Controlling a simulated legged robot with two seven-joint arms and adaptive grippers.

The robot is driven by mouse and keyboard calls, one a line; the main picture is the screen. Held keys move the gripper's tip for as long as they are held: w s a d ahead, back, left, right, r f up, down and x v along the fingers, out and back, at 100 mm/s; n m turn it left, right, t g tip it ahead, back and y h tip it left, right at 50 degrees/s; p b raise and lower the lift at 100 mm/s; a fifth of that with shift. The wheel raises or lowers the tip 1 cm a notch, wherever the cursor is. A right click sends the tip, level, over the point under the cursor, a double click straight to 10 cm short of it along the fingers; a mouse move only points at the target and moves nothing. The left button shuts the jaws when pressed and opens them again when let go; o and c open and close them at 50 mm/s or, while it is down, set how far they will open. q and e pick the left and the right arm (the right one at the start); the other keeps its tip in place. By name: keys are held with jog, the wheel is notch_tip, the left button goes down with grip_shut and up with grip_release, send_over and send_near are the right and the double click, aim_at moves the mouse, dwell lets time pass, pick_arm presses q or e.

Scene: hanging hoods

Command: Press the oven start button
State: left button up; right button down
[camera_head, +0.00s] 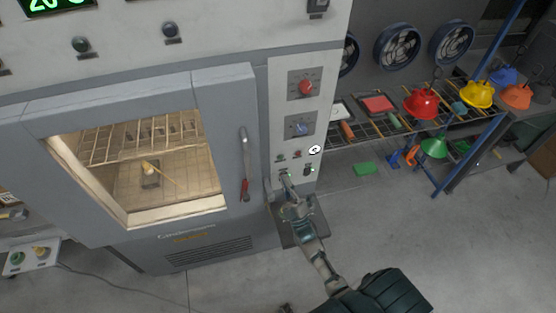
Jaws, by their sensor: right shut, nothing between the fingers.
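The grey oven (226,110) stands on the left with its window lit from inside. Its control panel (276,100) is a light strip right of the door, with a red knob (306,88), a blue knob (300,127) and small buttons below. A small green button (280,158), a red button (297,154) and a white round piece (314,149) sit in a row. Which is the start button cannot be read. My right gripper (286,180) is shut and empty at the panel's lower part, just below the green button; contact cannot be told. My left gripper is not in view.
The door handle (245,165) stands out left of my right gripper. A rack (340,141) with hanging coloured hard hats, including a red one (421,102), stands at the right. Open floor lies in front.

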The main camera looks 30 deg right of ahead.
aim_at(281, 157)
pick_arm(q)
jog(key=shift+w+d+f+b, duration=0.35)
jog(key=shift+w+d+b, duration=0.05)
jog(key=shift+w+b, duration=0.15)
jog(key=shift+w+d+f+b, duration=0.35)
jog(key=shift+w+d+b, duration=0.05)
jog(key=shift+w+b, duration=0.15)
pick_arm(e)
jog(key=shift+h, duration=0.3)
jog(key=shift+w+d+f, duration=0.1)
jog(key=shift+w+d, duration=0.35)
jog(key=shift+w, duration=0.45)
jog(key=shift+w+d+f, duration=0.1)
jog(key=shift+w+d, duration=0.4)
jog(key=shift+w, duration=0.45)
jog(key=shift+w+d, duration=0.45)
jog(key=shift+w, duration=0.45)
jog(key=shift+a, duration=0.1)
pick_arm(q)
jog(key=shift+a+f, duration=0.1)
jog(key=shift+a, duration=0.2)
pick_arm(e)
jog(key=shift+a, duration=0.3)
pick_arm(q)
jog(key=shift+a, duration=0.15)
pick_arm(e)
jog(key=shift+r, duration=0.1)
